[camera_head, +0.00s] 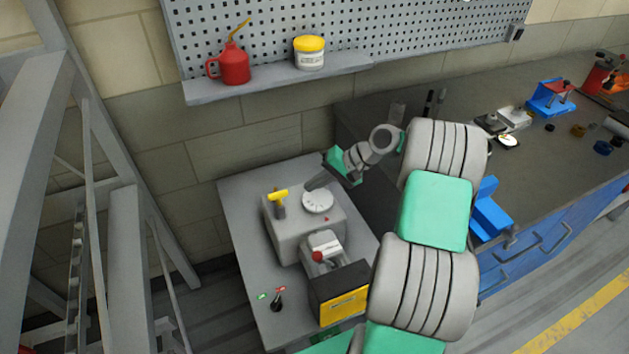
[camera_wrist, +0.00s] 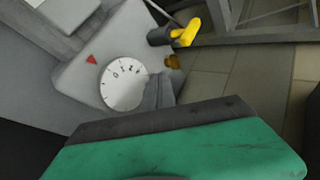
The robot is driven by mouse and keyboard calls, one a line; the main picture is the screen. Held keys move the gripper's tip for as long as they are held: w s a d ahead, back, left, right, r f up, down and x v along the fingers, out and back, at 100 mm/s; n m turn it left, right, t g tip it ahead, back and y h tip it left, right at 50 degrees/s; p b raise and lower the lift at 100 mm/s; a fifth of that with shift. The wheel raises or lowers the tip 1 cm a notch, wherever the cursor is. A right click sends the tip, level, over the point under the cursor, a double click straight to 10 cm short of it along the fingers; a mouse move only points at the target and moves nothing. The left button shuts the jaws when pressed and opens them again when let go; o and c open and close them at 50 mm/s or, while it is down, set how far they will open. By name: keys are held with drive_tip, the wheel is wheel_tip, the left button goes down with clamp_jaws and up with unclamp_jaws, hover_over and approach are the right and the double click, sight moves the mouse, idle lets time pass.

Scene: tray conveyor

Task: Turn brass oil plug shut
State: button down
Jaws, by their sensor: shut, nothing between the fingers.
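A small brass-coloured plug (camera_wrist: 172,62) shows in the wrist view on the edge of the grey machine housing, between the white dial and the yellow-handled part. I cannot make it out in the head view, and its turn position is too small to tell. My gripper (camera_head: 310,185) is shut and empty, low over the machine beside the dial. In the wrist view its grey fingers (camera_wrist: 158,92) point toward the plug, overlap the dial's edge in the picture and stop a little short of the plug. I cannot tell whether they touch anything.
The white dial (camera_wrist: 122,88) and a yellow T-handle (camera_head: 278,195) stand close to my fingers. The grey machine (camera_head: 283,238) sits on a grey table (camera_head: 240,215) with a red knob (camera_head: 318,256) and a small black lever (camera_head: 277,302). A workbench (camera_head: 440,110) stands at right.

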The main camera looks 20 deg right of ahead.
drive_tip(key=x, duration=0.6)
drive_tip(key=shift+s+a+p, duration=0.1)
drive_tip(key=shift+p, duration=0.2)
drive_tip(key=shift+w+a+p, duration=0.25)
drive_tip(key=shift+w+a, duration=0.25)
drive_tip(key=shift+a, duration=0.3)
drive_tip(key=shift+w+a+p, duration=0.2)
drive_tip(key=shift+w+a, duration=0.3)
drive_tip(key=shift+a, duration=0.35)
